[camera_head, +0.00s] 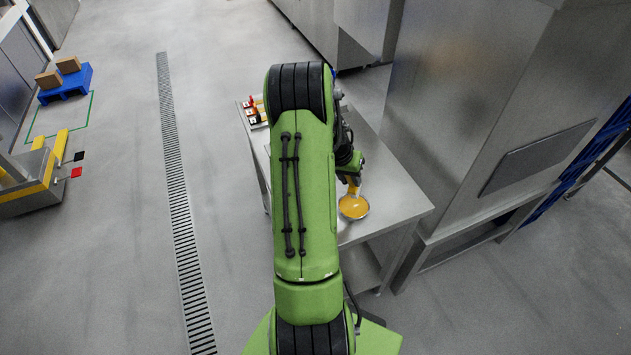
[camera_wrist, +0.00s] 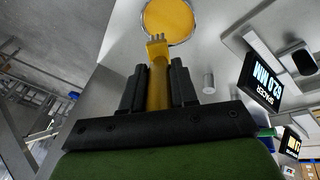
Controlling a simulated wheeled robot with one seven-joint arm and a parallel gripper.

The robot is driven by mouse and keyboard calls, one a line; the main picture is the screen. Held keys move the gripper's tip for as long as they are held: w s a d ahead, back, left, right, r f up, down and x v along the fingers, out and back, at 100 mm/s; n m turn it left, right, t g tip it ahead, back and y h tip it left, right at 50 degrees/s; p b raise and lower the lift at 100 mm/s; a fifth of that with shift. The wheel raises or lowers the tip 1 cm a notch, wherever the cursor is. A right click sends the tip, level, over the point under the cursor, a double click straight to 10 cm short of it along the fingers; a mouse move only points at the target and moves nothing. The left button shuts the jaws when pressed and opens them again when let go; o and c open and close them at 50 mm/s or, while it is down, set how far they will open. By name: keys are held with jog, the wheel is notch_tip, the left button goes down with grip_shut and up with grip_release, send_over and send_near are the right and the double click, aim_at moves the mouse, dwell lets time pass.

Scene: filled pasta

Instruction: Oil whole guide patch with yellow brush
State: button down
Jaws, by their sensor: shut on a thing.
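My gripper (camera_head: 351,174) is shut on the yellow brush, over the table's right side. In the wrist view, the yellow brush (camera_wrist: 158,88) stands between the two black fingers of my gripper (camera_wrist: 158,82), its pale bristle end pointing toward the bowl. The round metal bowl of yellow-orange oil (camera_head: 354,207) stands on the steel table; it also shows at the top of the wrist view (camera_wrist: 168,20). The brush end shows at the bowl's edge; I cannot tell whether it touches the oil. I cannot make out the guide patch; my arm hides much of the table.
The steel table (camera_head: 400,208) has small red, yellow and black items (camera_head: 256,112) at its far left corner. A small grey cylinder (camera_wrist: 208,83) and dark labelled blocks (camera_wrist: 262,82) show right of my gripper in the wrist view. A large steel machine (camera_head: 470,110) stands right of the table.

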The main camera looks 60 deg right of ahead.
aim_at(349, 190)
jog(key=shift+f+b, duration=1.8)
jog(key=shift+f, duration=1.25)
jog(key=shift+a+f+b, duration=0.1)
jog(key=shift+f+b, duration=0.45)
jog(key=shift+b, duration=0.2)
jog(key=shift+r, duration=0.1)
jog(key=shift+r+p, duration=2.1)
jog(key=shift+r, duration=1.45)
jog(key=shift+w+f, duration=0.1)
jog(key=shift+f, duration=0.05)
